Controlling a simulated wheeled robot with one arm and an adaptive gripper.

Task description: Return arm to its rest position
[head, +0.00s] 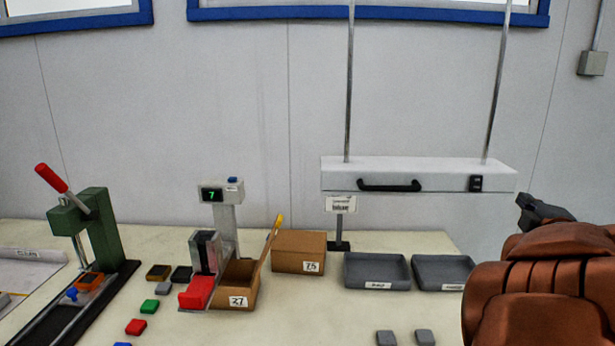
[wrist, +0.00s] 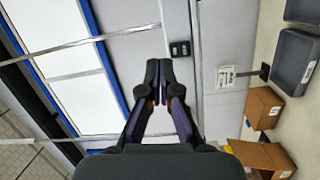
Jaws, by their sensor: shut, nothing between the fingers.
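My gripper (wrist: 160,88) is shut in the wrist view, its two dark fingers meeting at the tips with nothing between them. In the head view part of my gripper (head: 540,211) shows as a dark shape at the right, beyond my copper-coloured arm, raised above the table level. The arm covers the right end of the table. The gripper touches nothing that I can see.
The table (head: 300,325) holds a green lever press (head: 100,235), a dispenser with a display reading 7 (head: 212,195), cardboard boxes (head: 298,252), grey trays (head: 375,284) and small coloured blocks (head: 136,327). A white lamp bar (head: 420,173) hangs above.

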